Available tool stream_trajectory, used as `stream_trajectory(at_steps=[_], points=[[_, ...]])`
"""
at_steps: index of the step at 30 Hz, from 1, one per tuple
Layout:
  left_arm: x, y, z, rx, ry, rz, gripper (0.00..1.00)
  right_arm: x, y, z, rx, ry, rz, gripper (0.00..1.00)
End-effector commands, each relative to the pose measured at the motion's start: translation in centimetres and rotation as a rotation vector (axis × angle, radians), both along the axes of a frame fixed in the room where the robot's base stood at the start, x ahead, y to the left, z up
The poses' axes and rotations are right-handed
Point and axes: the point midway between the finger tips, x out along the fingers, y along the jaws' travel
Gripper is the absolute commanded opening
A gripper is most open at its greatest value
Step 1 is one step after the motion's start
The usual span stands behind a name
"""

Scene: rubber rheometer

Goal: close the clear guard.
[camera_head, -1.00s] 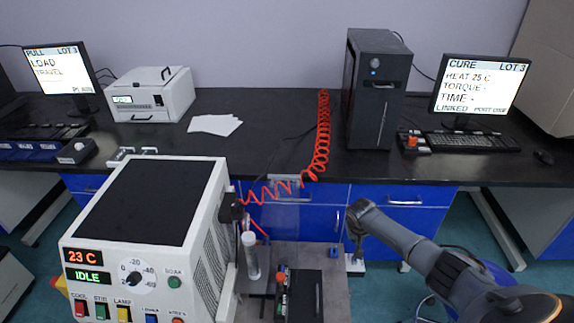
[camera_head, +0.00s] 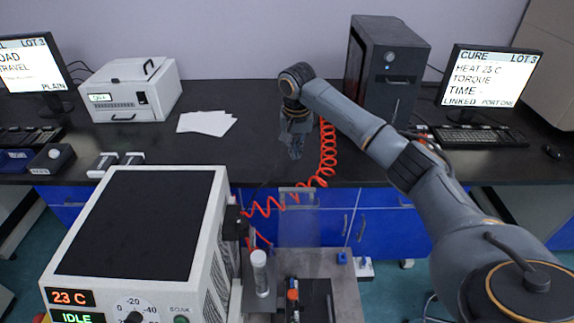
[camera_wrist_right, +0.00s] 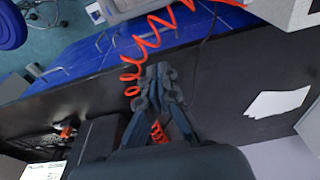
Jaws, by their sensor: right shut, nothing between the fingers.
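The clear guard (camera_head: 299,222) looks like a see-through upright panel with a pale strip along its top, behind the metal plate of the rheometer in the head view. Blue cabinet fronts show through it. My right gripper (camera_head: 294,152) hangs over the black bench, beyond the guard and apart from it. Its fingers are closed together and empty, which also shows in the wrist view (camera_wrist_right: 159,72). I cannot make out the guard surely in the wrist view. My left gripper is not in view.
A white instrument (camera_head: 150,220) with a black top stands at front left. A coiled red hose (camera_head: 328,155) runs close beside my right gripper. A black tower (camera_head: 386,70) stands on the bench behind my arm. White papers (camera_head: 207,123) lie to the left.

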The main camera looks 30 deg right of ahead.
Motion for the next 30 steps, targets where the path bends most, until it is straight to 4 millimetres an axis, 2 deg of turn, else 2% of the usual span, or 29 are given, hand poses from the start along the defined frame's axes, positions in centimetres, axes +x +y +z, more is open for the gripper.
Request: stream_trajectory(at_steps=[2,4,10,12,14,18,19,24,30], points=[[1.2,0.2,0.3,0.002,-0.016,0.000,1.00,0.0,0.0,-0.6,0.000,0.004,0.000,0.00],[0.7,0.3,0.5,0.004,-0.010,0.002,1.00,0.1,-0.1,-1.5,0.000,0.006,0.000,0.00],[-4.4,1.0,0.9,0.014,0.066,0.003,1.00,0.5,-0.4,-5.3,0.000,0.006,0.000,0.00],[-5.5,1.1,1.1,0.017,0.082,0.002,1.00,0.7,-0.5,-6.6,0.001,0.004,-0.001,0.00],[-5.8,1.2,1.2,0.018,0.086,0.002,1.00,0.8,-0.6,-7.7,0.000,0.005,0.000,0.00],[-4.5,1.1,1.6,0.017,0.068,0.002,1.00,1.0,-0.8,-9.9,-0.001,0.003,0.000,0.00],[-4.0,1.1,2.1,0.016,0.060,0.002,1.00,0.7,-0.6,-9.3,-0.001,-0.001,0.003,0.00],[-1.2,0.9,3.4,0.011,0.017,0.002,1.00,-0.9,0.4,-9.0,-0.001,0.000,0.005,0.00],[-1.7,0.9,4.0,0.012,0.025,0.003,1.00,-2.0,1.2,-8.8,0.000,0.000,0.002,0.00]])
